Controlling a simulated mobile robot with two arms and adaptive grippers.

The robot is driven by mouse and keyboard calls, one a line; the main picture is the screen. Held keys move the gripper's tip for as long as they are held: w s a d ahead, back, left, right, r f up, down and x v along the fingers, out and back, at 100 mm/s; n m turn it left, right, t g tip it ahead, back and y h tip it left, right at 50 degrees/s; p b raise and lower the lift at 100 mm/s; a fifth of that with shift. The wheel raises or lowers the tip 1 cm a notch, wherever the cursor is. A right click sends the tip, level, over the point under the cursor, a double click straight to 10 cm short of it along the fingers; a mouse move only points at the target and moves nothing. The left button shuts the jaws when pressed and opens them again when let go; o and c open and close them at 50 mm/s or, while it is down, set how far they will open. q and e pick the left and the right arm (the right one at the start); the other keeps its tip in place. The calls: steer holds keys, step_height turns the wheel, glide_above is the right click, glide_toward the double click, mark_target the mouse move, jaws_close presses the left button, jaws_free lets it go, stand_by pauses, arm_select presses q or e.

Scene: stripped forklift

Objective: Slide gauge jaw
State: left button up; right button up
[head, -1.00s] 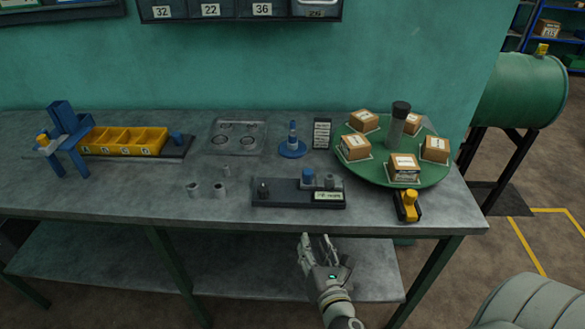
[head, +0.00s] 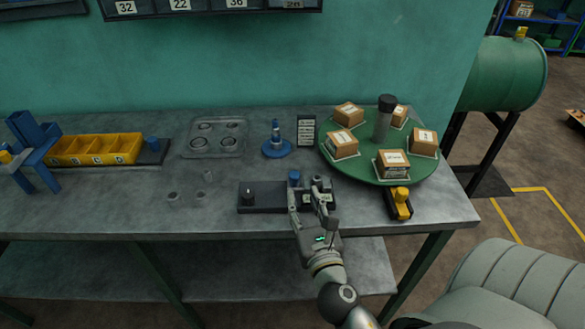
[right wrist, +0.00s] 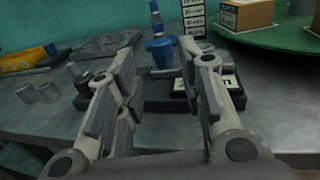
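The gauge is a dark flat base (head: 270,198) near the table's front edge, with a small black post (head: 248,192) at its left end. Its sliding jaw carries a blue knob (head: 295,177), which shows between my fingers in the right wrist view (right wrist: 161,52). A grey block and a white label sit toward the right end, partly hidden by my fingers. My right gripper (head: 308,193) is open, its fingers reaching over the gauge's front edge on either side of the jaw. I cannot tell whether they touch it. My left gripper is not in view.
A green turntable (head: 330,160) with several cartons stands right of the gauge. A yellow-handled black device (head: 400,203) is at the front edge. A blue stand (head: 277,147) is behind the gauge, and small grey cylinders (head: 201,196) stand to its left. The table's front left is clear.

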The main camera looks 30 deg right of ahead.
mark_target(294, 174)
steer(key=x, duration=0.2)
steer(key=p+x, duration=0.1)
steer(key=x, duration=0.1)
steer(key=shift+r+p, duration=0.3)
steer(key=shift+r, duration=0.1)
steer(key=x, duration=0.4)
steer(key=shift+f+p, duration=0.3)
steer(key=shift+p, duration=0.1)
steer(key=shift+w+d, duration=0.25)
steer(key=shift+w, duration=0.35)
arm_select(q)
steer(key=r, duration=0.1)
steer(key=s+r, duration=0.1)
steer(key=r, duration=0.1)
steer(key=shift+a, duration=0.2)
arm_select(e)
steer(key=shift+w+d+f, duration=0.1)
steer(key=shift+w, duration=0.05)
jaws_close()
